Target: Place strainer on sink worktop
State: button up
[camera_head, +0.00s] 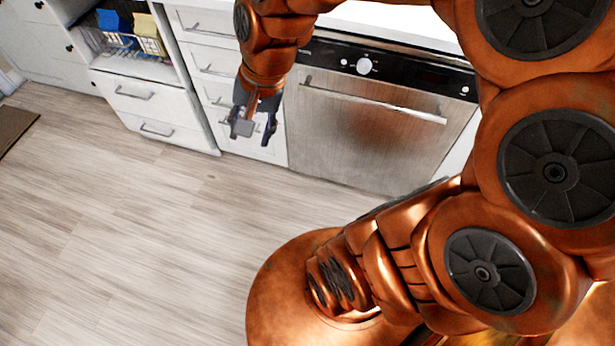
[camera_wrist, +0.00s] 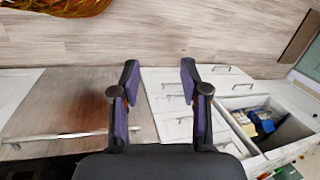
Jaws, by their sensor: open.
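My gripper (camera_head: 250,125) hangs pointing down in front of the white drawers, just left of the dishwasher, in the head view. In the wrist view its two fingers (camera_wrist: 158,85) are spread apart with nothing between them. Neither view shows a strainer that I can make out. The sink is not visible. Only a strip of white worktop (camera_head: 395,22) shows along the top of the head view, above the dishwasher.
The steel dishwasher (camera_head: 365,135) has a bar handle facing the room. An open compartment at the left holds a wire basket (camera_head: 122,42) with blue and yellow items. White drawers (camera_head: 205,58) stand between. The wooden floor (camera_head: 130,220) is clear; a brown mat (camera_head: 12,125) lies far left.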

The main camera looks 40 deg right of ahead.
jog(key=s+f+n+g+h, duration=0.2)
jog(key=s+n, duration=0.6)
jog(key=s, duration=0.7)
jog(key=shift+s+d+f+n+g+h, duration=0.15)
jog(key=shift+d+f+n+g+h, duration=0.4)
jog(key=shift+g, duration=0.55)
jog(key=shift+a+f, duration=0.1)
jog(key=shift+a, duration=0.05)
jog(key=s+p+v, duration=0.2)
jog(key=p+v, duration=1)
jog(key=shift+r+t, duration=0.4)
jog(key=shift+r, duration=0.2)
